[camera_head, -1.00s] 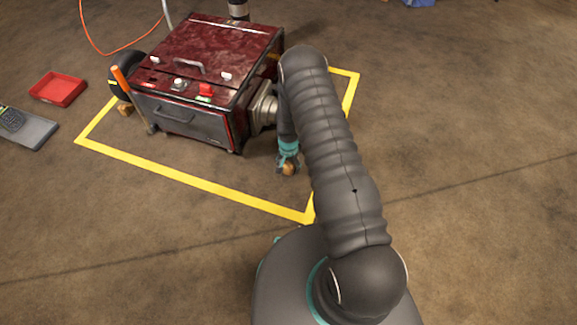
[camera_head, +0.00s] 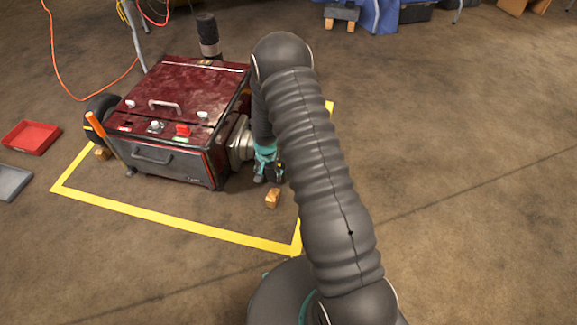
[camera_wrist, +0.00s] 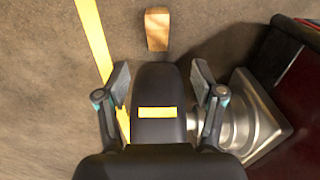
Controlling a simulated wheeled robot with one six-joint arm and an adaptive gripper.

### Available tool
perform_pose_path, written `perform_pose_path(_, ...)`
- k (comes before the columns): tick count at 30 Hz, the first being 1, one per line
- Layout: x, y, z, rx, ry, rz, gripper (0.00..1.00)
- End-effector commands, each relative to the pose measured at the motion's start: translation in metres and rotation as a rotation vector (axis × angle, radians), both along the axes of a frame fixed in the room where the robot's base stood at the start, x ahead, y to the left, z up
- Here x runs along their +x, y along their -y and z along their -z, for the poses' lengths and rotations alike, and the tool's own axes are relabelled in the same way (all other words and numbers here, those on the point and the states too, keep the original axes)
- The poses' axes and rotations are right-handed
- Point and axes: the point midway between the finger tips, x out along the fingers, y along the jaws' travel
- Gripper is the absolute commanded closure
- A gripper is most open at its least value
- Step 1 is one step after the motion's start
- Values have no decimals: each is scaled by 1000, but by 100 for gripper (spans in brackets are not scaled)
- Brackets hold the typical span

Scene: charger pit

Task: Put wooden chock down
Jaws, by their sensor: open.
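A small wooden chock (camera_head: 273,198) lies on the concrete floor inside the yellow-taped outline, to the right of the red machine's front corner. In the wrist view the chock (camera_wrist: 157,29) lies beyond the fingertips, with bare floor around it. My gripper (camera_head: 272,171) is open and empty, just above and behind the chock in the head view. In the wrist view my gripper (camera_wrist: 160,80) shows its two fingers spread wide, apart from the chock. A second wooden chock (camera_head: 101,154) sits by the machine's left wheel.
The red machine (camera_head: 180,110) stands close to the left of my arm; its metal flange (camera_wrist: 250,115) is near my right finger in the wrist view. Yellow tape (camera_head: 170,216) marks the floor. A red tray (camera_head: 31,137) lies at left. Floor at right is clear.

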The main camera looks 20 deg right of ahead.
Motion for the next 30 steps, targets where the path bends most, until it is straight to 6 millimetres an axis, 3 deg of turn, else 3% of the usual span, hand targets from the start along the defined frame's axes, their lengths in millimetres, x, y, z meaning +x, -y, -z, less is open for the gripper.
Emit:
perform_pose_path(1, 4, 0, -25, -1, 20, -12, 32)
perform_pose_path(6, 5, 0, -105, -4, 69, -67, 32)
perform_pose_path(14, -18, 0, -217, -14, 141, -153, 32)
perform_pose_path(21, -58, 0, -305, -29, 206, -230, 32)
perform_pose_path(30, -129, 0, -391, -55, 290, -326, 32)
